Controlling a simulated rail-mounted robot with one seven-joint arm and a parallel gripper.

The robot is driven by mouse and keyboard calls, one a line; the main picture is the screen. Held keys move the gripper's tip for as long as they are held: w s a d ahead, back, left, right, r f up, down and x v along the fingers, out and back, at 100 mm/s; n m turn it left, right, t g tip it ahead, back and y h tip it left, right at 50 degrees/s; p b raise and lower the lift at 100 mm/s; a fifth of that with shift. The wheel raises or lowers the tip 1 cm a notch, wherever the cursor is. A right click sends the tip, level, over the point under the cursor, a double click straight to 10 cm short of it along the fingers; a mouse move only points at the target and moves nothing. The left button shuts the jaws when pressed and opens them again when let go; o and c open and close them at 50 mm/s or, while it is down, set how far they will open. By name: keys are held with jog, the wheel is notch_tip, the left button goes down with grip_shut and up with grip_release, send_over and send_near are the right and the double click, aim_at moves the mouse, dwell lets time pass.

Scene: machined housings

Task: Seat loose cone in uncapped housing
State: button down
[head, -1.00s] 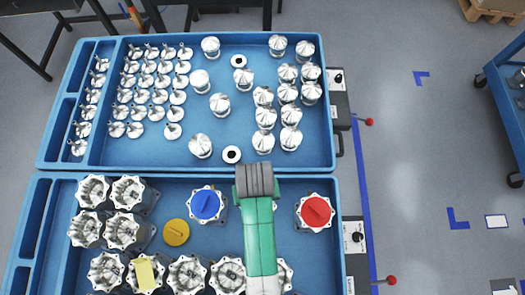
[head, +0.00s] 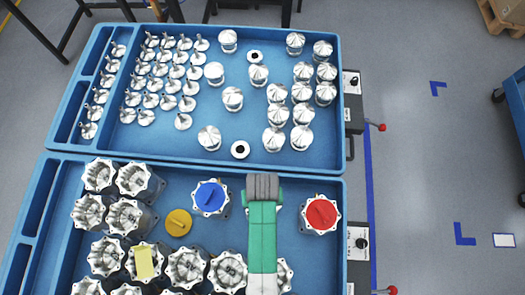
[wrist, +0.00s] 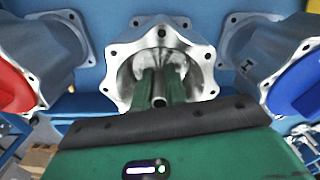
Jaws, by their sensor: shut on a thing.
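My gripper (wrist: 160,82) is shut on a cone, with its green fingers reaching into the mouth of an uncapped metal housing (wrist: 118,82) in the wrist view. A grey stem (wrist: 160,102) shows between the fingers; the cone's body is hard to tell from the shiny bore, so its seating depth is unclear. In the head view my gripper (head: 263,187) covers most of this housing. It stands between a blue-capped housing (head: 210,197) and a red-capped housing (head: 320,215). The red cap (wrist: 14,85) and blue cap (wrist: 300,85) flank it in the wrist view.
Open housings (head: 186,264) fill the front of the lower blue tray. A yellow disc (head: 178,223) lies near the blue cap, and a yellow piece (head: 144,262) covers one housing. The upper tray (head: 215,160) holds several stemmed parts (head: 183,121) and wide cones (head: 209,138).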

jog(key=c, duration=1.4)
grip_release()
notch_tip(320, 180, up, 12)
jog(key=shift+r+p, duration=0.15)
jog(key=shift+p, duration=0.75)
jog(key=w+r+t, duration=0.4)
jog(key=w+r, duration=0.1)
jog(key=r, duration=0.5)
jog(key=w+r+t, duration=0.5)
jog(key=w+r, duration=0.1)
jog(key=r, duration=0.5)
jog(key=w+r+t, duration=0.4)
jog(key=w+r, duration=0.1)
jog(key=r, duration=0.5)
jog(key=s+r+t, duration=0.3)
jog(key=r+t, duration=0.1)
jog(key=r, duration=0.6)
jog(key=s+r+t, duration=0.4)
jog(key=r, duration=0.6)
jog(key=s+r+t, duration=0.3)
jog(key=r+t, duration=0.1)
jog(key=r, duration=0.7)
jog(key=shift+s+m, duration=0.3)
jog(key=shift+m, duration=0.1)
